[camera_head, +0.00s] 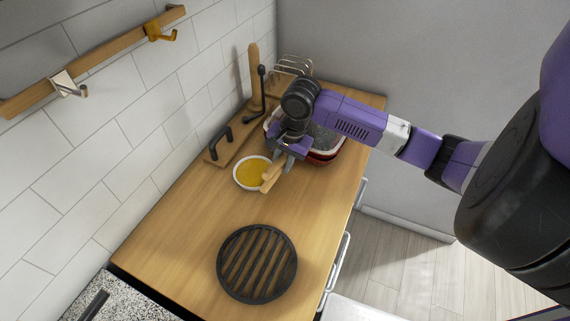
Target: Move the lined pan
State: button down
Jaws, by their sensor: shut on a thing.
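The lined pan (325,155) is dark red outside with a pale rim and a grey speckled filling. It stands at the far end of the wooden counter, partly hidden behind my arm. My gripper (284,160) is at its near left edge and shut on the pan there; the exact contact is hard to see. A short light wooden piece (272,177) shows just below the fingers, beside a white dish with yellow contents (252,173). I cannot tell whether the wooden piece is joined to the pan.
A black round slatted trivet (257,264) lies on the near counter (190,235). A board with a black handle (219,145) and a wire rack (294,66) stand along the tiled wall. Hooks (160,31) hang above. The counter between dish and trivet is clear.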

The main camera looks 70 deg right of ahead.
aim_at(282, 154)
jog(key=shift+w, duration=0.2)
jog(key=shift+w, duration=0.7)
jog(key=c, duration=1.1)
grip_release()
jog(key=shift+s+r, duration=0.1)
jog(key=r, duration=0.2)
jog(key=s+r, duration=0.1)
jog(key=r, duration=0.4)
jog(key=shift+s+r+b, duration=0.25)
jog(key=shift+b, duration=0.15)
